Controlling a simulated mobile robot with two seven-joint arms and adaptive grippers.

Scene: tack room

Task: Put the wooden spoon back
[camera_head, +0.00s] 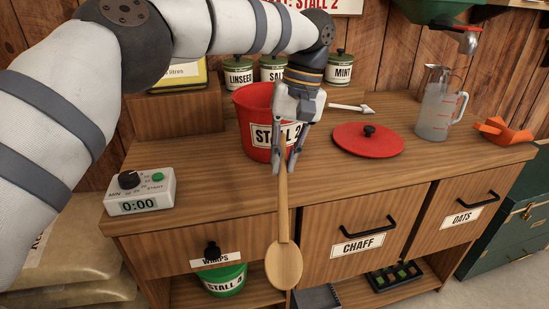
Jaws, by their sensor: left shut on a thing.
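A wooden spoon (284,225) hangs nearly upright in the camera_head view, its bowl (284,265) at the bottom. My left gripper (287,163) is shut on its handle, in front of the red STALL 2 bucket (243,108) and over the cabinet's front edge. The bowl hangs in front of the cabinet face, between the WRAPS and CHAFF fronts. The gripper hides part of the bucket and its label. My right gripper does not show.
On the wooden counter (200,205) are a timer reading 0:00 (139,192), a red lid (368,139), a clear jug (437,112) and an orange scoop (502,131). Labelled tins, such as MINT (340,70), stand behind. A green STALL 4 bucket (222,280) sits below.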

